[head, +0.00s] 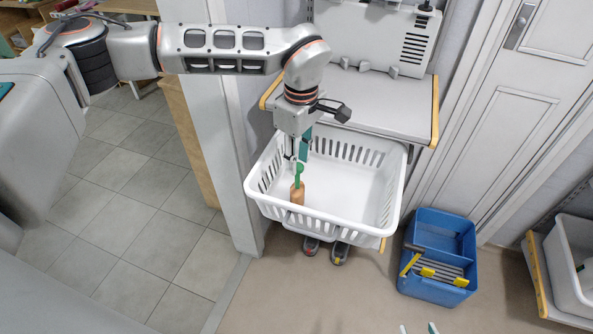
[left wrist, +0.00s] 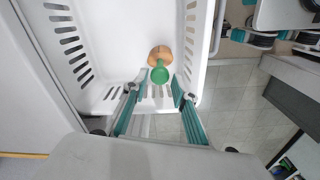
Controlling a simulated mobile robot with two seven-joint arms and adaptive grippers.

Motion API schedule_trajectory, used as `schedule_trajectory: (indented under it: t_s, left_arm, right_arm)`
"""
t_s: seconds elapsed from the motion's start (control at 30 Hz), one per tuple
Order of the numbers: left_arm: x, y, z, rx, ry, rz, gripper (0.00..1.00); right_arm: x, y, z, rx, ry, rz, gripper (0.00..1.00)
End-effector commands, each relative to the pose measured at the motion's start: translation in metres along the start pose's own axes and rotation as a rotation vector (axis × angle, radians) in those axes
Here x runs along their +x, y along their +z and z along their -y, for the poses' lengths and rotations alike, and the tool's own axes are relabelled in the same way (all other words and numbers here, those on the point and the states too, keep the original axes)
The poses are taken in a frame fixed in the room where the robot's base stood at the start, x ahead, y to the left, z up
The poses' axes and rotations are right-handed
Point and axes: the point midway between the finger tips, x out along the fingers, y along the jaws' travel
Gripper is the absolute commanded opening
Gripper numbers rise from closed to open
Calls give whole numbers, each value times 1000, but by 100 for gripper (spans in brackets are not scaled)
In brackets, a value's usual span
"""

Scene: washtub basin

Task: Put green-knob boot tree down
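The boot tree is a tan wooden piece (head: 297,195) with a green knob (head: 299,170). It is in the white slotted basket (head: 335,227), close to the near left wall. In the left wrist view the green knob (left wrist: 160,75) hides part of the wood (left wrist: 160,53). My left gripper (head: 297,160) reaches down into the basket at the knob. In the left wrist view its fingers (left wrist: 157,90) are spread, with gaps beside the knob. My right gripper (head: 418,328) shows only as two separated fingertips at the bottom edge of the head view.
A grey shelf (head: 385,105) with yellow edges is behind the basket. Two shoes (head: 326,250) are on the floor under the basket's front. A blue divided box (head: 440,240) holding grey and yellow items stands to the right. Another white tub (head: 570,270) is at the far right.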

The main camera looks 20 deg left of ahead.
Motion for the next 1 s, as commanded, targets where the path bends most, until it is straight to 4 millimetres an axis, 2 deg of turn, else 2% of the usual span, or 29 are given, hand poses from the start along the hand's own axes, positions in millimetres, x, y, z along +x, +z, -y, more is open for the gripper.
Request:
schedule_trajectory:
  t_s: [0.03, 0.1, 0.3, 0.77, 1.0]
  left_arm:
    - [-12, 0, -1, 1, 3, -2, 27]
    - [-23, 0, -1, 1, 3, -1, 27]
    - [-42, 0, 0, 0, -1, 0, 27]
    - [-46, 0, 0, 0, -1, 0, 27]
    - [-46, 0, 0, 1, -1, 1, 27]
  right_arm:
    - [0, -1, 0, 1, -1, 0, 40]
    - [-1, 1, 2, 2, -3, 4, 40]
    - [-3, 5, 4, 6, -8, 12, 40]
    - [-5, 6, 5, 8, -8, 14, 40]
    - [-1, -3, 1, 5, -2, -2, 40]
